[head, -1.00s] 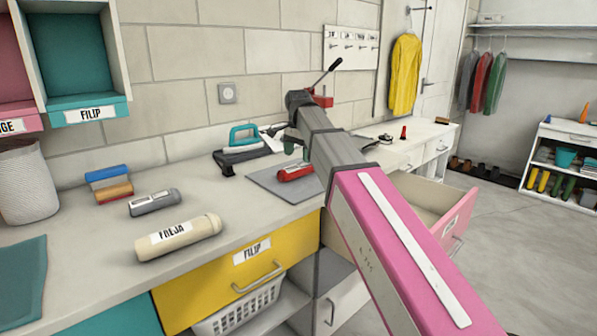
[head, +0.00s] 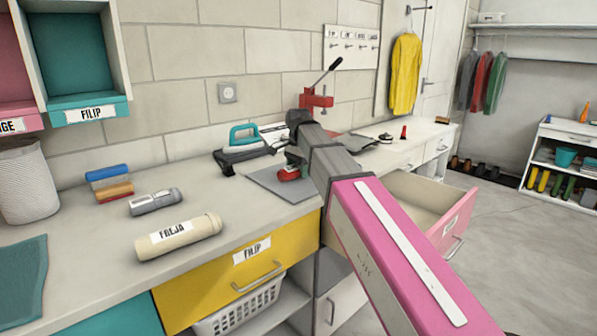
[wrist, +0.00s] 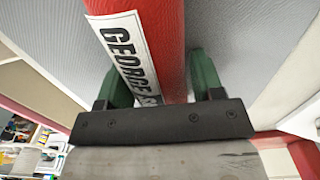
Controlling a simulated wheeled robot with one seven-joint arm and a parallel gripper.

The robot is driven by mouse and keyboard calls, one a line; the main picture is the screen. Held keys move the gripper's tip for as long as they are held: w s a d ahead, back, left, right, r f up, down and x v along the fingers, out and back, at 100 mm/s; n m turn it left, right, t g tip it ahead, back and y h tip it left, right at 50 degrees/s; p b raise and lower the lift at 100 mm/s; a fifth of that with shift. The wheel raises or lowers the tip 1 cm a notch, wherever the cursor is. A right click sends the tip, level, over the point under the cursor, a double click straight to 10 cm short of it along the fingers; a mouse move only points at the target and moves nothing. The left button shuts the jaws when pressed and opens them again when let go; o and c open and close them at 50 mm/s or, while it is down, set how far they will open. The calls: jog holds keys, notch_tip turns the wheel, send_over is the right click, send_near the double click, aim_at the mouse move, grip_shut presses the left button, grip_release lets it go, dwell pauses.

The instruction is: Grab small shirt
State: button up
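My gripper (head: 292,163) reaches down over a grey mat (head: 262,181) on the counter. Its two green fingers (wrist: 160,85) stand apart on either side of a red bottle (wrist: 172,40) with a "GEORGE" label; contact is not clear. In the head view the bottle (head: 289,175) is on the mat, partly covered by my gripper. No small shirt is plainly identifiable. A flat grey item (head: 357,145), perhaps folded cloth, lies on the counter beyond my arm. A teal cloth (head: 22,280) lies at the left. A yellow jacket (head: 405,75) hangs by the door.
A teal-handled tool (head: 243,145) and a red press (head: 316,100) are behind the mat. An open pink-fronted drawer (head: 458,222) juts out right.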

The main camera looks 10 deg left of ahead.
jog(key=shift+c, duration=0.8)
jog(key=shift+r, duration=0.1)
